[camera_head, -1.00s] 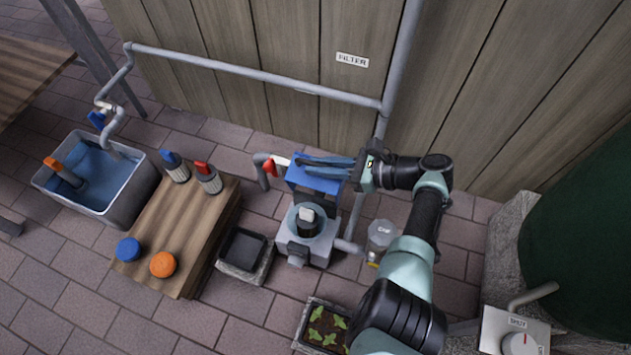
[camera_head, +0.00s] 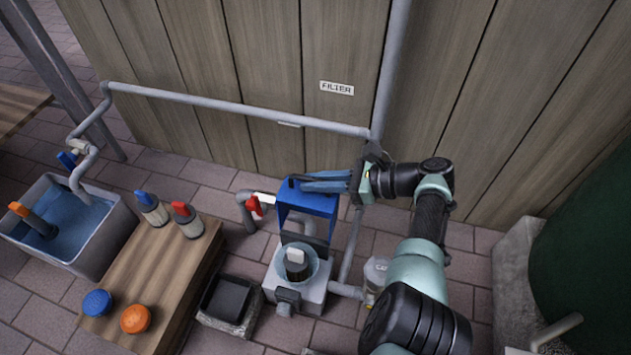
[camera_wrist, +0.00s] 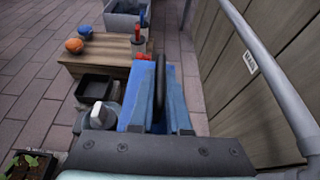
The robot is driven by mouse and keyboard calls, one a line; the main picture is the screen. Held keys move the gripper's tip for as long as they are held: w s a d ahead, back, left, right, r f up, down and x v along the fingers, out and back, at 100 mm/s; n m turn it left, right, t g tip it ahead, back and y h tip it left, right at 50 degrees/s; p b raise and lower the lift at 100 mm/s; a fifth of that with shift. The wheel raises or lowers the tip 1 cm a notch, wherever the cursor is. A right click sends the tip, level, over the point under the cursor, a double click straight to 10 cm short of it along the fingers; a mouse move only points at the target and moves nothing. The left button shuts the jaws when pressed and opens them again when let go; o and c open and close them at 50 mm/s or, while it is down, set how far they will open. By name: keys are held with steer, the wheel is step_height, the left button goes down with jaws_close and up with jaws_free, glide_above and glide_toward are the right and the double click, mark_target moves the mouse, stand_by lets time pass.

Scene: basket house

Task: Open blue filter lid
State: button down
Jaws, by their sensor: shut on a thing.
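The blue filter lid (camera_head: 308,203) stands raised, roughly upright, at the back of the grey filter box (camera_head: 312,292). The box's round bowl is uncovered and holds a dark cartridge with a white top (camera_head: 295,260). My gripper (camera_head: 300,184) has its long blue-grey fingers at the lid's top edge, coming from the right, and is shut on the lid. In the wrist view, the fingers of my gripper (camera_wrist: 163,85) hide much of the lid (camera_wrist: 138,98); a dark upright part shows between them. The exact contact is hard to see.
A pipe with a red valve handle (camera_head: 254,206) stands just left of the lid. A wooden table (camera_head: 160,265) with two bottles and two knobs is further left. A black tray (camera_head: 228,299) lies between. The plank wall (camera_head: 270,60) and pipes are close behind.

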steer(key=c, duration=1.2)
jaws_free()
steer(key=shift+o, duration=0.2)
steer(key=shift+d, duration=0.1)
steer(key=v, duration=1.3)
